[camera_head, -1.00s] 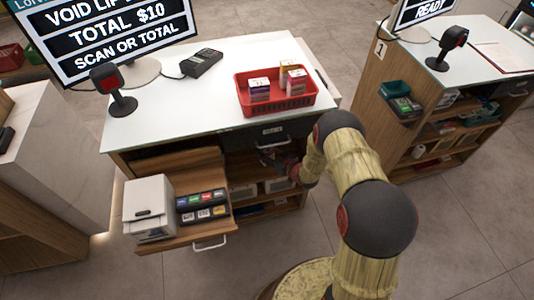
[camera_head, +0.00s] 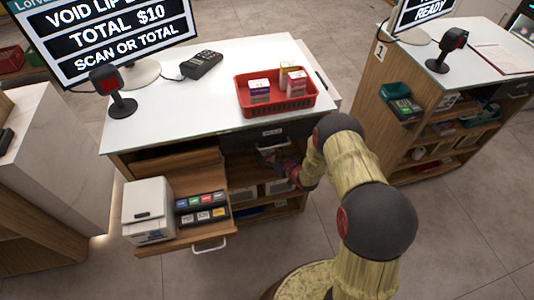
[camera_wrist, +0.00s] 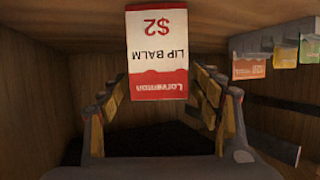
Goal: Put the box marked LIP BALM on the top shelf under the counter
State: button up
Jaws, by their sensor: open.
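The white and red box marked LIP BALM (camera_wrist: 157,55) shows in the wrist view with its print upside down. It is inside a wooden compartment, at the top of the picture, between and just beyond the finger ends. My gripper (camera_wrist: 160,100) is open, with a finger on each side and a gap between the fingers and the box. In the head view my gripper (camera_head: 277,160) reaches into the upper shelf opening under the counter (camera_head: 225,105), and the box cannot be made out there. The fingertips are partly hidden by shadow.
An open drawer (camera_head: 185,238) with a white printer (camera_head: 147,210) and small coloured packs juts out left of my gripper. A red basket (camera_head: 316,102) with several boxes stands on the counter. More coloured packs (camera_wrist: 253,68) line the compartment's side in the wrist view.

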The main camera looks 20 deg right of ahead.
jog(key=shift+r, duration=0.1)
jog(key=shift+s+d+r+p, duration=0.1)
jog(key=shift+s+r+p, duration=0.1)
jog(key=shift+p, duration=0.1)
jog(key=p+v, duration=0.3)
jog(key=v, duration=0.8)
jog(key=shift+s, duration=0.25)
jog(key=shift+d, duration=0.15)
